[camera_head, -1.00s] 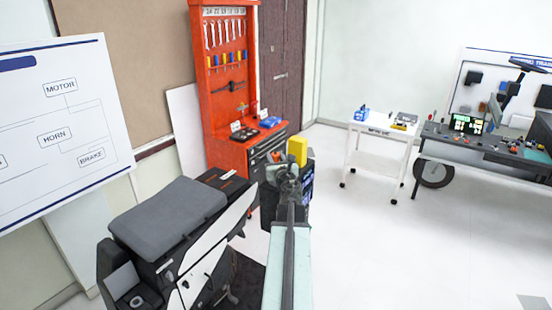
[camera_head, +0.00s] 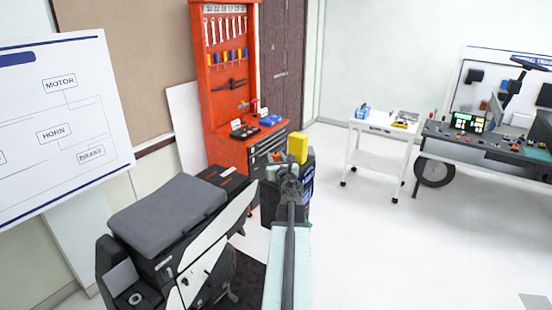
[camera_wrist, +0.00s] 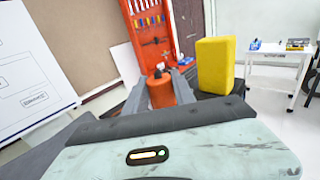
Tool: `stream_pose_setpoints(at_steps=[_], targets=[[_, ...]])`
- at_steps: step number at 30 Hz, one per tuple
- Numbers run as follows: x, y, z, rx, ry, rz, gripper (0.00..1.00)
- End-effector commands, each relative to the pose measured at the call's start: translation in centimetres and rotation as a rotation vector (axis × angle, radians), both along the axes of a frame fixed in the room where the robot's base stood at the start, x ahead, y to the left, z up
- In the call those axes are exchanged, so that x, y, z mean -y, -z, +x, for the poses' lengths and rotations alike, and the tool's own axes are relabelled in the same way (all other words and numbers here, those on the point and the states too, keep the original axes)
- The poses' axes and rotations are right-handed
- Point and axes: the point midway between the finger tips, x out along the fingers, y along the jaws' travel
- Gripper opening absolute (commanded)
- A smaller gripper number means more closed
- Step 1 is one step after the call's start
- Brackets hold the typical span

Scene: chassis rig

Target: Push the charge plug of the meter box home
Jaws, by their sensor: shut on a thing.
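The meter box (camera_head: 307,188) is a dark box with a blue-lit face in the head view, beyond my arm. A yellow block (camera_head: 298,148) stands on its top and also shows upright in the wrist view (camera_wrist: 215,65). My gripper (camera_wrist: 161,88) is shut on an orange cylindrical plug (camera_wrist: 160,93), with a grey finger on each side of it. The plug also shows as a small orange patch left of the yellow block in the head view (camera_head: 277,157). The plug's lower end and any socket are hidden behind my wrist, so I cannot tell how deep it sits.
A grey-seated scooter (camera_head: 165,215) stands at the left front. A red tool cabinet (camera_head: 232,100) is behind the meter box. A white cart (camera_head: 378,165) and a grey workbench (camera_head: 485,150) stand at the right. The floor between box and cart is clear.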

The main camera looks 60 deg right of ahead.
Motion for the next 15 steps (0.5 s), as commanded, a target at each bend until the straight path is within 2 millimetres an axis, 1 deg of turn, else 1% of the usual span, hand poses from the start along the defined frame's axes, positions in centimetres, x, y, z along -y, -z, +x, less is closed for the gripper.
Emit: stream_pose_setpoints(at_steps=[15], targets=[[0.1, 1.4, -0.1, 0.0, 0.001, 0.0, 0.0]])
